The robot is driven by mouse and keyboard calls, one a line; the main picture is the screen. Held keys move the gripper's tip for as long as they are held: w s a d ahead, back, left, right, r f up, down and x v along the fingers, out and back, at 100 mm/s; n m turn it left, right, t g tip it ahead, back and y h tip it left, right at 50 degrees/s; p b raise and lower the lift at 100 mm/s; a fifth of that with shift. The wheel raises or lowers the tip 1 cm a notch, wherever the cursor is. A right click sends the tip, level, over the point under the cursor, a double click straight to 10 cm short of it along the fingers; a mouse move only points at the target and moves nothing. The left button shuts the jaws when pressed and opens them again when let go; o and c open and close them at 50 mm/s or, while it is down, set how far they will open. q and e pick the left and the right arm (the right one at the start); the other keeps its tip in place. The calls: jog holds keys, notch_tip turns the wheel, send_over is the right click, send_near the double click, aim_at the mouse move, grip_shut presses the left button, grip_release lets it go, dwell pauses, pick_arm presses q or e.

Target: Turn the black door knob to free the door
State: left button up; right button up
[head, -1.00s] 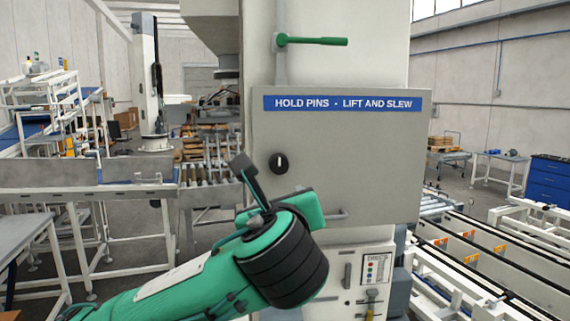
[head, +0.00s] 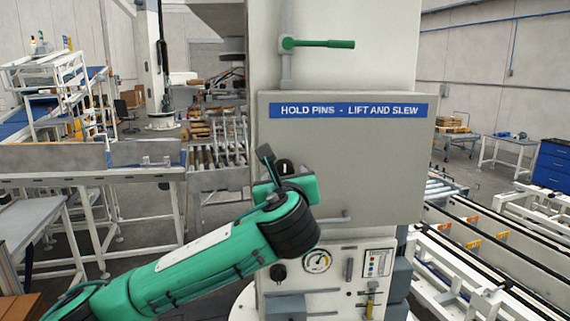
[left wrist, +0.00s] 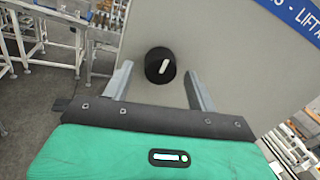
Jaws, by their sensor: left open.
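The black door knob (head: 285,167) with a white mark sits on the left part of the grey door (head: 370,165), under the blue "HOLD PINS - LIFT AND SLEW" label. In the left wrist view the knob (left wrist: 160,66) shows between the two fingers, a little beyond their tips. Its white mark is slightly tilted there. My left gripper (left wrist: 158,82) is open, with a finger on each side of the knob and no visible contact. In the head view my left wrist hides the knob's lower part. The door lies flat against the cabinet. My right gripper is not in view.
A green lever (head: 320,44) is above the door. A gauge (head: 317,261) and a small panel (head: 378,263) are below. Conveyors stand left and right of the cabinet.

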pick_arm(q)
jog(key=shift+w, duration=0.55)
jog(key=c, duration=1)
